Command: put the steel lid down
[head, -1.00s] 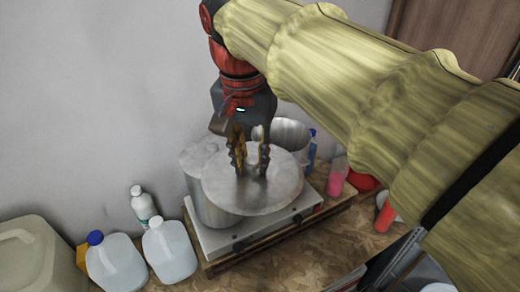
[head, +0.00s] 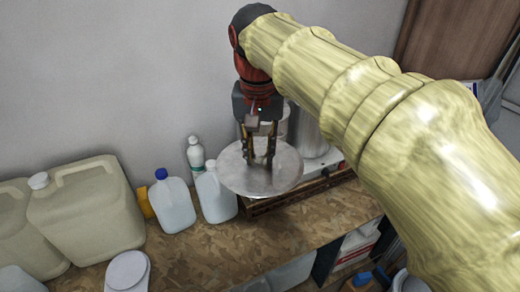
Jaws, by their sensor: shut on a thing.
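The steel lid (head: 240,178) is a round, flat, grey metal disc in the middle of the head view. My gripper (head: 259,160) points down and is shut on the lid at its top middle. The lid looks held up in the air, roughly level, in front of the steel pots. It hides part of the hot plate and part of a white jug. What the gripper grips on the lid is too small to make out.
A steel pot (head: 308,130) stands on the hot plate (head: 328,178) behind the lid. A jug with a blue cap (head: 173,204), a white jug (head: 214,197) and a white bottle (head: 195,155) stand left. Large beige canisters (head: 88,212) are further left. The bench front (head: 215,258) has bare room.

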